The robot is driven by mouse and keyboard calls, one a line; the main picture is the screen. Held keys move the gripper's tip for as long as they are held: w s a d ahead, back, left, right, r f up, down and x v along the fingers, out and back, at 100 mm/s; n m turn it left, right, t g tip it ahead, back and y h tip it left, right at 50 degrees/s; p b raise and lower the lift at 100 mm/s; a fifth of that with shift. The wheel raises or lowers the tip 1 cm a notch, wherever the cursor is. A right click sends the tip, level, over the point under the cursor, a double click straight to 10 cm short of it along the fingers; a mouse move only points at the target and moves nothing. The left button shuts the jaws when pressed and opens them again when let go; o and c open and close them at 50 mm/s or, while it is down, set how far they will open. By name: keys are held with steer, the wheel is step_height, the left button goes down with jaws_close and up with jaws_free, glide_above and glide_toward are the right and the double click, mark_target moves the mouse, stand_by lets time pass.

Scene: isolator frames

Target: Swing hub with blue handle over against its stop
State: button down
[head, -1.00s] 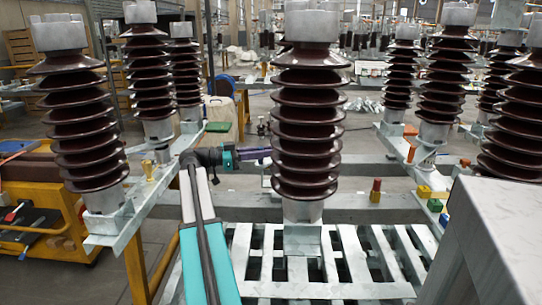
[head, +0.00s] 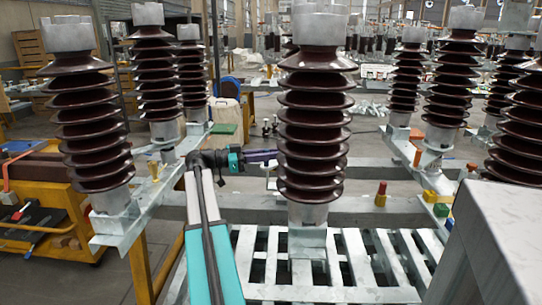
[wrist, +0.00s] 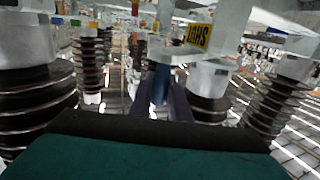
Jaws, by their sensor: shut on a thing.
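My gripper (head: 262,156) shows in the head view at the end of my arm, left of the middle insulator, its fingertips partly hidden behind that insulator. In the wrist view its two purple fingers (wrist: 164,100) are shut on a blue handle (wrist: 160,84). The handle stands between them below a pale metal plate. The hub that carries the handle cannot be made out clearly, and its stop cannot be picked out in either view.
The ribbed middle insulator (head: 314,120) stands close to my gripper. Another insulator (head: 85,130) stands at the left. A slatted metal frame (head: 350,294) lies in front. A yellow label (wrist: 198,36) hangs near my fingers.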

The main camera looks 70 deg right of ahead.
steer(key=shift+s+a+r, duration=0.1)
steer(key=shift+r, duration=0.15)
steer(key=c, duration=1.7)
jaws_free()
steer(key=shift+a, duration=0.1)
steer(key=shift+o, duration=0.2)
steer(key=shift+w, duration=0.3)
steer(key=v, duration=1.3)
steer(key=shift+p, duration=0.45)
steer(key=shift+a+f, duration=0.1)
steer(key=shift+a, duration=0.05)
